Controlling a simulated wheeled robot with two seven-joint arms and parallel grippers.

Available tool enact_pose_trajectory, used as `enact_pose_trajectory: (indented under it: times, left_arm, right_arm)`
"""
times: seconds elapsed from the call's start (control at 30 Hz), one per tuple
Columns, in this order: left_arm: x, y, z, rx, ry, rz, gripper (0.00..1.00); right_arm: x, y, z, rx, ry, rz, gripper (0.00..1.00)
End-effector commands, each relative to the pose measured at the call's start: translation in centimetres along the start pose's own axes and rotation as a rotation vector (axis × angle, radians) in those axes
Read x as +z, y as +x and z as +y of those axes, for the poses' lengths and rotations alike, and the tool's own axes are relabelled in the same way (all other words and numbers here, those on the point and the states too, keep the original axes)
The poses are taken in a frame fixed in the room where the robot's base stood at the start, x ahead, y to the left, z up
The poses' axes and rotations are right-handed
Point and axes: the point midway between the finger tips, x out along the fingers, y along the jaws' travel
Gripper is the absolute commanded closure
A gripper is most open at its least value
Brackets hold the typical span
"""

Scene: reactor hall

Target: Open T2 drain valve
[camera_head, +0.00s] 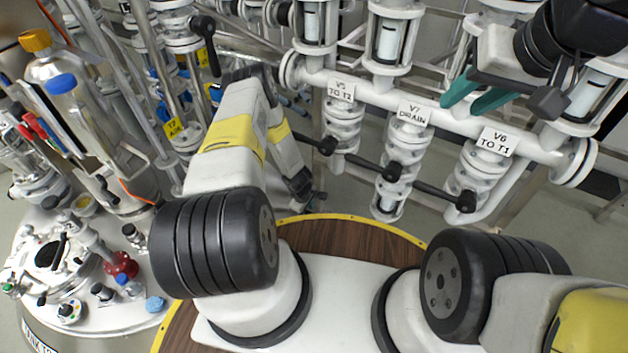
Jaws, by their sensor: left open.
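No valve in view carries a readable "T2 drain" label. Three white valves hang below a white pipe, with labels V5 TO T2 (341,91), V7 DRAIN (414,114) and V6 TO T1 (493,141). Their black lever handles, the V5 lever (327,146), the V7 lever (391,173) and the V6 lever (465,202), point toward the left. My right gripper (474,98) hangs in front of the pipe with its teal fingers apart and nothing visible between them. My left gripper (303,192) points down beside the V5 lever, apart from it; its fingertips are hard to make out.
A round steel vessel top (50,255) with fittings and a red knob (120,264) stands at left. Sight glasses (388,40) rise above the pipe. Grey floor shows below the valves.

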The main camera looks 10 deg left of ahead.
Motion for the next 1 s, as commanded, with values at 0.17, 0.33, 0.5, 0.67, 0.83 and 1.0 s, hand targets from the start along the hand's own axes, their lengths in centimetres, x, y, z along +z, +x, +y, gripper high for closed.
enact_pose_trajectory:
  times: [0.17, 0.33, 0.5, 0.67, 0.83, 1.0]
  left_arm:
    - [-0.03, 0.38, 0.06, 0.001, 0.0, 0.0, 0.58]
    - [-0.02, 0.36, 0.05, 0.001, 0.0, 0.0, 0.64]
    - [-0.02, 0.35, 0.05, 0.001, 0.0, 0.0, 0.97]
    - [-0.02, 0.34, 0.06, 0.001, 0.0, 0.0, 1.0]
    - [-0.01, 0.33, 0.06, 0.001, 0.0, 0.0, 1.0]
    - [-0.01, 0.33, 0.06, 0.001, 0.0, 0.0, 1.0]
  right_arm:
    - [0.0, 0.0, 0.0, 0.0, 0.0, 0.0, 0.64]
    - [0.0, 0.0, 0.0, 0.0, 0.0, 0.0, 0.64]
    - [0.0, 0.0, 0.0, 0.0, 0.0, 0.0, 0.64]
    - [0.0, 0.0, 0.0, 0.0, 0.0, 0.0, 0.64]
    - [0.0, 0.0, 0.0, 0.0, 0.0, 0.0, 0.64]
    - [0.0, 0.0, 0.0, 0.0, 0.0, 0.0, 0.64]
